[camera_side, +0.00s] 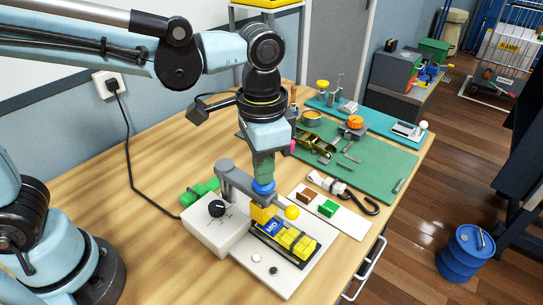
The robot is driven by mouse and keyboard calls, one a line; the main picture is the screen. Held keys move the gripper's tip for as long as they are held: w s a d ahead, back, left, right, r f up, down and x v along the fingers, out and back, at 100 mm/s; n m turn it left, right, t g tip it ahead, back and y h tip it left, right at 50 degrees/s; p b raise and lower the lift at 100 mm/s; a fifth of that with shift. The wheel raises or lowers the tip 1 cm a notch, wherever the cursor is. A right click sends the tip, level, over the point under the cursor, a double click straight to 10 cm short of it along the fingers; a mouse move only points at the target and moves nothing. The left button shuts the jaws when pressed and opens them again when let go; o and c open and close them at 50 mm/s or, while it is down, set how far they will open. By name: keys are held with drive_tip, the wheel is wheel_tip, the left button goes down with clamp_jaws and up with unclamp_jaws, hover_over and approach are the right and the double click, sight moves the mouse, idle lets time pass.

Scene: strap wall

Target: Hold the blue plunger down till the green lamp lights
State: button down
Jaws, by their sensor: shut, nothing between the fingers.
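A yellow block sits under the plunger, beside a blue plate marked MID (270,228). No lit green lamp shows clearly. A small white round spot (256,258) and a dark one (272,271) sit on the fixture's white base (290,283); I cannot tell if either is the lamp.
A white box with a black knob (216,208) stands at the left. Straps and tools lie on the green mat (380,155).

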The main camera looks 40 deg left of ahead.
drive_tip(key=shift+f, duration=0.35)
idle(0.7)
idle(2.2)
drive_tip(key=shift+r, duration=3.6)
drive_tip(key=shift+a, duration=0.1)
drive_tip(key=a+n+t, duration=0.1)
drive_tip(key=a, duration=0.1)
drive_tip(key=a+f+t, duration=0.1)
drive_tip(key=a, duration=0.2)
drive_tip(key=a+f+n, duration=0.1)
drive_tip(key=a, duration=0.1)
drive_tip(key=shift+s+a+f+n+t+h, duration=0.1)
drive_tip(key=shift+a+f+n+t+h, duration=0.2)
drive_tip(key=shift+a+t+h, duration=0.1)
drive_tip(key=s+a+f+n+t, duration=0.1)
drive_tip(key=a+f+n+t, duration=0.2)
drive_tip(key=a, duration=0.5)
drive_tip(key=shift+s+a+f+t+y, duration=0.3)
drive_tip(key=shift+s+f+t+y, duration=0.1)
drive_tip(key=shift+f+t, duration=0.25)
drive_tip(key=c, duration=1.8)
unclamp_jaws()
drive_tip(key=shift+r, duration=0.1)
drive_tip(key=shift+c, duration=0.2)
